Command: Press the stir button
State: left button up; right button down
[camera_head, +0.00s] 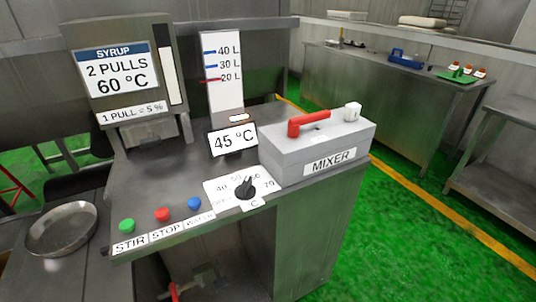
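The green button (127,226) stands at the front left of the grey control counter, just behind the label STIR (130,245). To its right are a red button (162,214) behind the label STOP (163,234) and a blue button (194,203) behind a smaller label that seems to read WATER (200,220). Nothing touches or covers the buttons. I cannot tell whether the green button is pressed in. Neither of my grippers shows in the head view.
A black dial (245,187) sits right of the buttons. Behind stand the syrup dispenser (120,70), a 45 °C display (233,140) and a grey mixer box (316,150) with a red handle (308,123). A round metal pan (62,228) lies left. Space above the buttons is clear.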

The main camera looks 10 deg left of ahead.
aim_at(127, 226)
jog(key=u, duration=1.4)
